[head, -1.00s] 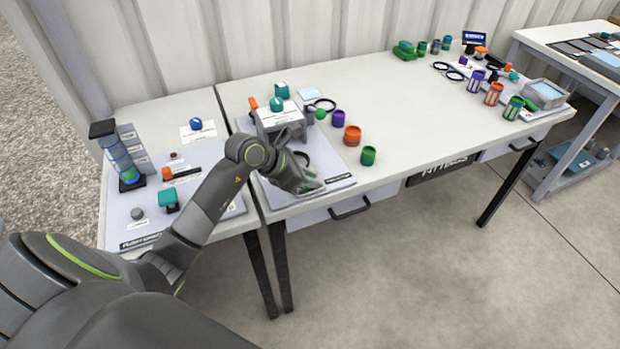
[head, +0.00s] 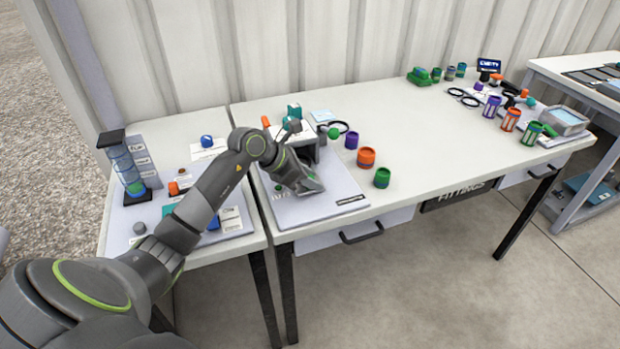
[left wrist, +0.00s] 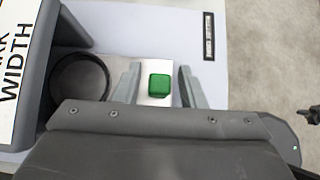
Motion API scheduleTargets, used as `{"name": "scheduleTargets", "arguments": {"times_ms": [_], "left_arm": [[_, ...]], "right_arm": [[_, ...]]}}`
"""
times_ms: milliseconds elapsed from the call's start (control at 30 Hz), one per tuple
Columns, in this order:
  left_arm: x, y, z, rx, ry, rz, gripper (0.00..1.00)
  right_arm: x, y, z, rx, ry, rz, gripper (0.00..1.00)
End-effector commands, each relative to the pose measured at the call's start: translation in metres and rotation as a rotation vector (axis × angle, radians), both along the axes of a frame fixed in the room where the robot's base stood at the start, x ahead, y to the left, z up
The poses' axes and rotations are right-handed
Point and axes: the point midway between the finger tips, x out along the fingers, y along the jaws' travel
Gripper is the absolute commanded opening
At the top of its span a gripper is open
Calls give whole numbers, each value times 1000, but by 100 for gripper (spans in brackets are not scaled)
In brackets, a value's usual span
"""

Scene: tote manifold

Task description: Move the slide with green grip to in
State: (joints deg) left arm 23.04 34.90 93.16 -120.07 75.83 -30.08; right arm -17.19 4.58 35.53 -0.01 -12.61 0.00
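The green grip (left wrist: 159,85) is a small rounded block on a white slide strip (left wrist: 155,101) in the left wrist view. My left gripper (left wrist: 158,78) is open, with one finger on each side of the grip and a visible gap to both. In the head view my left gripper (head: 312,184) points down at the front of a grey fixture (head: 300,136), and hides the slide there. The fixture's side with a label ending in "WIDTH" (left wrist: 15,70) shows at the left of the wrist view. My right gripper is not in view.
A dark ring (left wrist: 80,82) lies between the fixture and my left finger. Purple (head: 351,141), orange (head: 366,157) and green (head: 382,178) cylinders stand right of the mat (head: 335,203). The table's middle is mostly clear.

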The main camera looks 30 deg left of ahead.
Motion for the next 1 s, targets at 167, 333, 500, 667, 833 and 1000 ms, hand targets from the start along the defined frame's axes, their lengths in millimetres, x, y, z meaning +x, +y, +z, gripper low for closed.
{"name": "scheduleTargets", "arguments": {"times_ms": [167,333,500,667,833,1000], "left_arm": [[0,0,0,0,0,0,42],[-1,1,1,1,0,-1,42],[-8,9,11,5,-3,0,42],[-23,22,30,7,-1,1,42],[-38,35,50,7,-2,1,42],[-53,47,68,6,0,1,42]], "right_arm": [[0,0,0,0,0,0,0],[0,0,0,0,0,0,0],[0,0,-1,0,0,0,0],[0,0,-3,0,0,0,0],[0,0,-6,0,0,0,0],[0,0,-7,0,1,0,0]]}}
